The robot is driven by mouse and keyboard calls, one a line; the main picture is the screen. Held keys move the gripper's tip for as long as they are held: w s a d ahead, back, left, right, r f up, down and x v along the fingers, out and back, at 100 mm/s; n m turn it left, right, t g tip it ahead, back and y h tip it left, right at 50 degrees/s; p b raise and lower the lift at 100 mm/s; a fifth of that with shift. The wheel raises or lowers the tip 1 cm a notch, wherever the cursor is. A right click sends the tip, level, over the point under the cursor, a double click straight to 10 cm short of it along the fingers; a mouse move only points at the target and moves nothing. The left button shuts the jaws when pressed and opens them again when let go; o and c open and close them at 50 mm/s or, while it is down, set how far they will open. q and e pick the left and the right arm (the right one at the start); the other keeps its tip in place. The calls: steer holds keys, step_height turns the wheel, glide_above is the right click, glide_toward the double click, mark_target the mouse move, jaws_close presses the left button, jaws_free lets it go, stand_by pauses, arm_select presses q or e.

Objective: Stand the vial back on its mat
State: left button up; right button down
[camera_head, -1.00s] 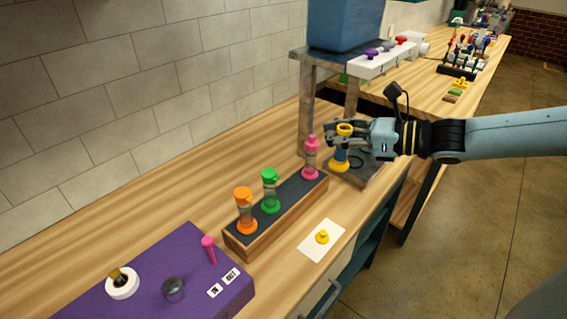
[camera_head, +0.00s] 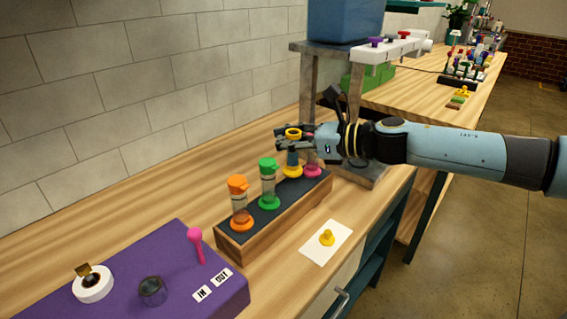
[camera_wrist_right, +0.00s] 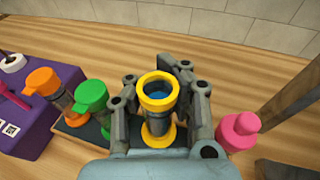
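The vial (camera_head: 292,171) has a yellow rim and yellow foot and no cap. It is upright in my right gripper (camera_head: 286,143), whose fingers close on its body. In the right wrist view, blue shows inside the vial (camera_wrist_right: 157,103), between the two fingers. Its foot is over or on the dark mat (camera_head: 288,189) on top of the wooden rack, between the green vial (camera_head: 269,184) and the pink vial (camera_head: 313,171). I cannot tell whether the foot touches. My right gripper hides the upper pink vial in the head view. My left gripper is out of view.
An orange vial (camera_head: 239,202) stands at the rack's near end. A yellow cap (camera_head: 327,238) lies on a white card (camera_head: 316,249) in front. A purple box (camera_head: 178,260) with a pink lever is at left. A metal stand (camera_head: 310,90) is behind my gripper.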

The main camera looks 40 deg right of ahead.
step_height(320, 180, down, 4)
steer(key=b, duration=0.3)
steer(key=shift+f, duration=0.15)
steer(key=c, duration=2)
jaws_free()
steer(key=o, duration=0.7)
